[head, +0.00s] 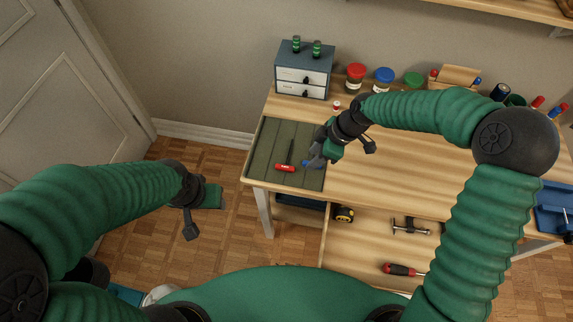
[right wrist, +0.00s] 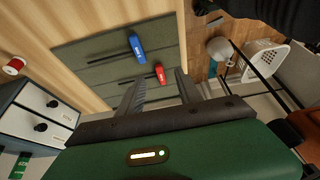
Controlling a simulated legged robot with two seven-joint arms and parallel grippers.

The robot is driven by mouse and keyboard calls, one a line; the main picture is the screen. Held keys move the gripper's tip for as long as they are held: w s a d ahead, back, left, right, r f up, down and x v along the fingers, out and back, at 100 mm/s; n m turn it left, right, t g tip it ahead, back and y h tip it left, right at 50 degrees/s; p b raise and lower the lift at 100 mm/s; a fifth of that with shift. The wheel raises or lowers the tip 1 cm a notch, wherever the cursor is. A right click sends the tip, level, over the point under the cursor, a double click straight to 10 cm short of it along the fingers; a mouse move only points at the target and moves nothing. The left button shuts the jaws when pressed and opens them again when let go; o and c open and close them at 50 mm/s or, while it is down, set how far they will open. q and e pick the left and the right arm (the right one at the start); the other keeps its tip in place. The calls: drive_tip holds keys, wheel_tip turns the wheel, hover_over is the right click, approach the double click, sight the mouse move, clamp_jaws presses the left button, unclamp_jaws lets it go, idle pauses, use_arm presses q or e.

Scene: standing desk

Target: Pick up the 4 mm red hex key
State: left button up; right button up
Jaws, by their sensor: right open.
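A red-handled hex key (head: 286,168) lies on the grooved green mat (head: 262,140) at the desk's left end, its dark shaft pointing toward the back. A blue-handled key (head: 306,163) lies to its right, partly hidden by my right gripper (head: 316,160). In the right wrist view, the red handle (right wrist: 160,73) shows just beyond and between the open fingers of my right gripper (right wrist: 160,88), with nothing held. The blue handle (right wrist: 137,47) lies farther from the fingers. Size marks are unreadable. My left gripper (head: 217,200) hangs over the floor left of the desk; its fingers are unclear.
A small drawer cabinet (head: 303,70) stands behind the mat, with a red spool (head: 337,106) near it. Jars, including a red-lidded one (head: 355,78), line the back edge. A lower shelf holds a tape measure (head: 344,214) and a screwdriver (head: 400,270). The desk's middle is clear.

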sight(291, 168)
drive_tip(key=x, duration=0.4)
drive_tip(key=shift+w+a, duration=0.15)
drive_tip(key=shift+w, duration=0.1)
drive_tip(key=a+f, duration=0.2)
drive_tip(key=a, duration=0.1)
drive_tip(key=a+f, duration=0.2)
drive_tip(key=shift+w, duration=0.4)
drive_tip(key=shift+w+d+f, duration=0.2)
drive_tip(key=shift+d+f, duration=0.45)
drive_tip(key=shift+d, duration=0.35)
drive_tip(key=shift+c, duration=0.2)
drive_tip(key=shift+s, duration=0.1)
drive_tip(key=shift+c, duration=1.2)
drive_tip(key=shift+a, duration=0.25)
drive_tip(key=shift+c, duration=1.2)
use_arm(q)
drive_tip(key=shift+w+a+f, duration=0.1)
drive_tip(key=shift+a+f, duration=0.15)
drive_tip(key=shift+a, duration=0.2)
drive_tip(key=shift+w+a+f, duration=0.1)
drive_tip(key=shift+a+f, duration=0.1)
drive_tip(key=shift+a, duration=0.2)
use_arm(e)
drive_tip(key=shift+a, duration=0.45)
clamp_jaws()
